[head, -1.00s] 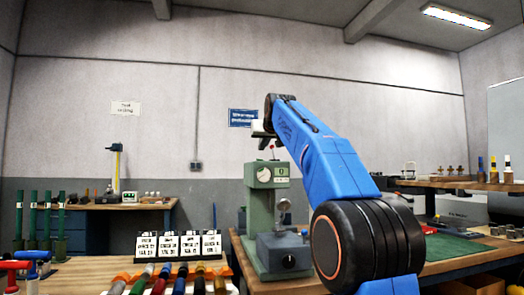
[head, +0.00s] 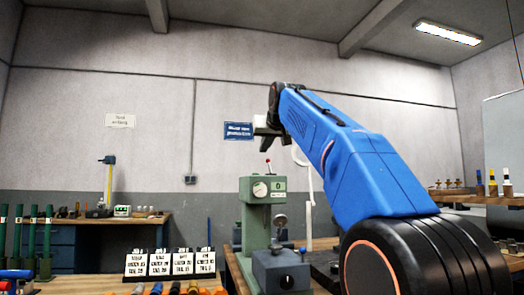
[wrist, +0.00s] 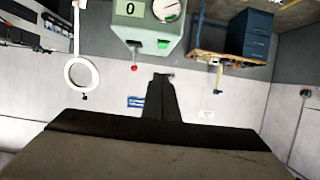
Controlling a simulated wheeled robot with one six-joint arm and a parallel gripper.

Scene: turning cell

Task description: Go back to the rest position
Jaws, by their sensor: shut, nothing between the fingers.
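My blue arm reaches up and to the left across the head view. My gripper (head: 266,143) is at its far end, held in the air above the green bench machine (head: 263,205) with its round dial and red-tipped lever. In the wrist view my gripper (wrist: 158,82) shows as one dark narrow shape, its fingers together with nothing between them. The same green machine (wrist: 148,28) is at the top of that view, apart from the fingers. Part of the gripper is hidden by the arm in the head view.
A white ring on a stem (wrist: 82,73) is left of the gripper in the wrist view. Label cards (head: 170,263) stand on the front bench, with green posts (head: 46,243) at far left. A back bench (head: 110,220) and a shelf at right hold small items. Air around the gripper is clear.

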